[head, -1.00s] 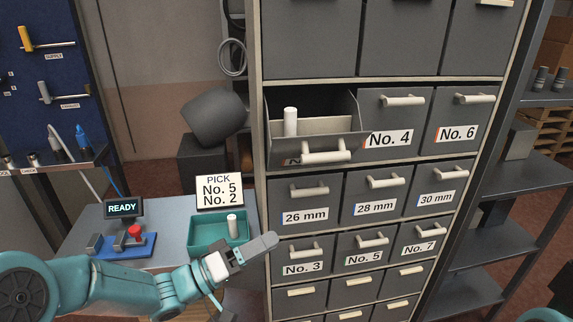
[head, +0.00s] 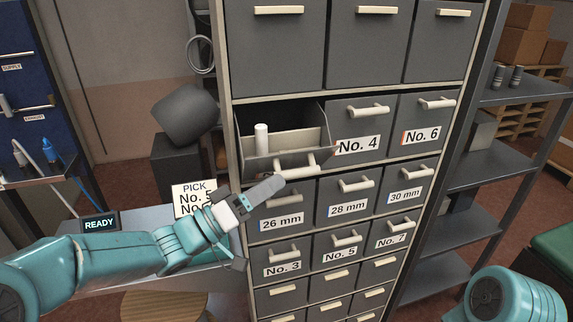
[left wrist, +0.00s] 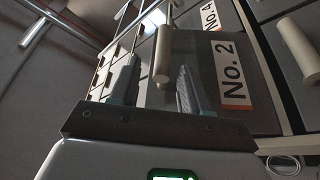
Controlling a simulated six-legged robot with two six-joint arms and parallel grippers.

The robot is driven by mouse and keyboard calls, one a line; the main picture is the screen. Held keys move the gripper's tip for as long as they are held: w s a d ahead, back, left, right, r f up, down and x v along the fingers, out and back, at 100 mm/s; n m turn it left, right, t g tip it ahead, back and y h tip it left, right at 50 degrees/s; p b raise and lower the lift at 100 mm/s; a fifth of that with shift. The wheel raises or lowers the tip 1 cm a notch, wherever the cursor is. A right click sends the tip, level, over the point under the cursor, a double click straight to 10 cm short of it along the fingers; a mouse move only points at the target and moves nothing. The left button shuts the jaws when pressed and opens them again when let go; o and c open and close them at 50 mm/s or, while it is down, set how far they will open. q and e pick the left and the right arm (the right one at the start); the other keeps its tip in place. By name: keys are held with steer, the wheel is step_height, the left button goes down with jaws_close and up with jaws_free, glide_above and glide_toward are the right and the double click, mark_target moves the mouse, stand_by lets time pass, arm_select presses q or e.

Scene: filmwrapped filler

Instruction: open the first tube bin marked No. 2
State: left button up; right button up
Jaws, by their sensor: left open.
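The grey bin marked No. 2 (head: 262,168) stands pulled out at the left of its row, left of No. 4. A white tube (head: 261,139) stands upright inside it. Its pale bar handle (head: 297,165) is on the front. My left gripper (head: 262,192) is open, just below and in front of that handle. In the left wrist view the handle (left wrist: 163,55) shows between and beyond the two fingers (left wrist: 157,88), with the label No. 2 (left wrist: 233,70) to the right. The head view hides most of that label. My right arm shows at lower right; its gripper is out of view.
Closed bins No. 4 (head: 360,128) and No. 6 (head: 427,120) sit to the right. Below are 26 mm (head: 281,205) and No. 3 (head: 282,255). A PICK sign (head: 190,193), partly hidden by my arm, stands left. A shelf rack (head: 460,195) is at right.

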mark_target(288, 174)
arm_select(q)
steer(key=x, duration=0.3)
steer(key=shift+w+d+p, duration=0.1)
steer(key=shift+w+p, duration=0.15)
steer(key=shift+p, duration=0.15)
steer(key=shift+w+d+r, duration=0.2)
steer(key=shift+w+d, duration=0.05)
steer(key=shift+d, duration=0.25)
steer(key=shift+w, duration=0.1)
jaws_close()
